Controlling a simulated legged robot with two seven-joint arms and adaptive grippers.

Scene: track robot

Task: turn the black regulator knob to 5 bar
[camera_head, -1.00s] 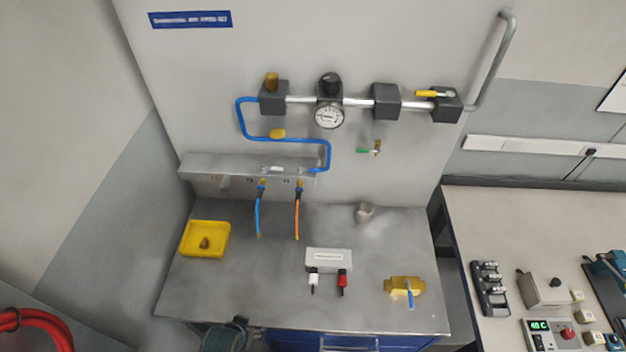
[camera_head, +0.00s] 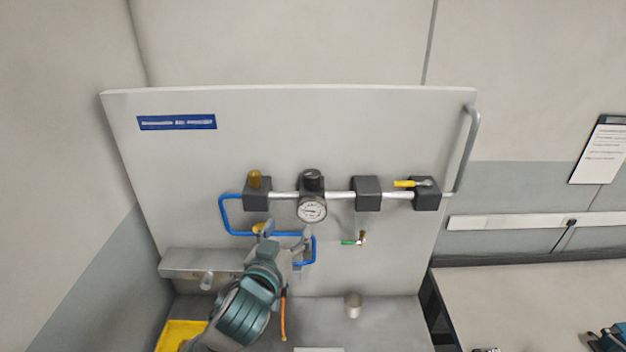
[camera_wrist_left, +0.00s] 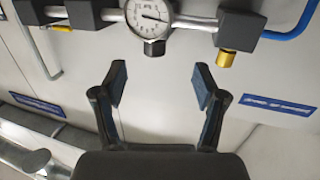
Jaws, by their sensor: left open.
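The black regulator knob (camera_head: 313,177) sits on top of the regulator block on the upright panel, just above the round white gauge (camera_head: 312,211). The gauge's needle is too small to read. In the left wrist view the scene is inverted, with the knob (camera_wrist_left: 154,47) below the gauge (camera_wrist_left: 150,14). My left gripper (camera_head: 286,234) is open and empty, below and left of the gauge, apart from the knob. In the left wrist view the knob lies beyond the gap between the open fingers (camera_wrist_left: 158,80). My right gripper is not in view.
A brass-topped block (camera_head: 256,192) stands left of the regulator on the pipe. A plain block (camera_head: 367,194) and a yellow-handled valve (camera_head: 411,184) are to the right. Blue tubing (camera_head: 228,220) runs near my left gripper.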

